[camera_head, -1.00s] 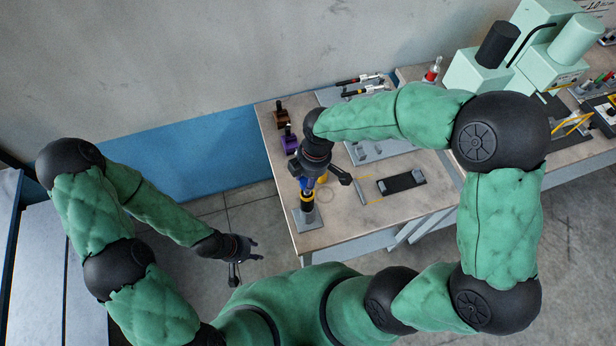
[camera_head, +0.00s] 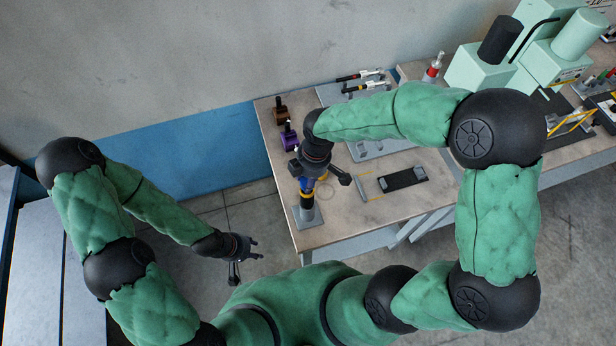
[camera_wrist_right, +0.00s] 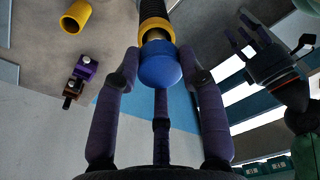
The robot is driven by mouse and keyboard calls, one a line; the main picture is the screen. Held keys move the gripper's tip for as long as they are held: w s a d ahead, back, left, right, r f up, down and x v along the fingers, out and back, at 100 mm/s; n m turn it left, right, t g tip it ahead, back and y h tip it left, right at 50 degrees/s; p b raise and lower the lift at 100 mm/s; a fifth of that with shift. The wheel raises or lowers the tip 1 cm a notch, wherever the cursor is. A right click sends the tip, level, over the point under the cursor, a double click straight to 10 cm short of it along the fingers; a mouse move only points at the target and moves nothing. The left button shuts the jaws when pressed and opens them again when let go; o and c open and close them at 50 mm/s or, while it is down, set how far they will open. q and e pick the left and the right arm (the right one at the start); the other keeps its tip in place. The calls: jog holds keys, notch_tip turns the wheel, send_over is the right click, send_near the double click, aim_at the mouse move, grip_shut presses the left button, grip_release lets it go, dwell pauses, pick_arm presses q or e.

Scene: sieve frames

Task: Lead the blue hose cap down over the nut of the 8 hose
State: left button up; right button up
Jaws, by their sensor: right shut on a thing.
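My right gripper (camera_wrist_right: 160,68) is shut on the blue hose cap (camera_wrist_right: 158,64), with fingers on both sides of it. In the right wrist view the cap lines up with the brass-coloured nut (camera_wrist_right: 156,35) on the end of the black hose (camera_wrist_right: 153,9). The cap hides part of the nut; I cannot tell how far it is over it. In the head view the black hose (camera_head: 307,203) stands upright on a grey base (camera_head: 308,217) at the bench's near left corner, below my right gripper (camera_head: 308,182). My left gripper (camera_head: 247,250) is open and empty, off the bench.
A yellow cylinder (camera_wrist_right: 77,16) is near the hose in the right wrist view. Purple (camera_head: 288,138) and brown (camera_head: 281,114) pieces stand along the bench's left edge. A black holder (camera_head: 402,180) lies to the right. Some bare bench top (camera_head: 350,215) lies near the front.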

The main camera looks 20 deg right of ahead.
jog(key=o, duration=0.8)
jog(key=shift+r, duration=0.1)
jog(key=r, duration=0.4)
jog(key=d+r, duration=0.1)
jog(key=r, duration=0.6)
jog(key=shift+d+r, duration=0.25)
jog(key=shift+r, duration=0.1)
dwell(0.3)
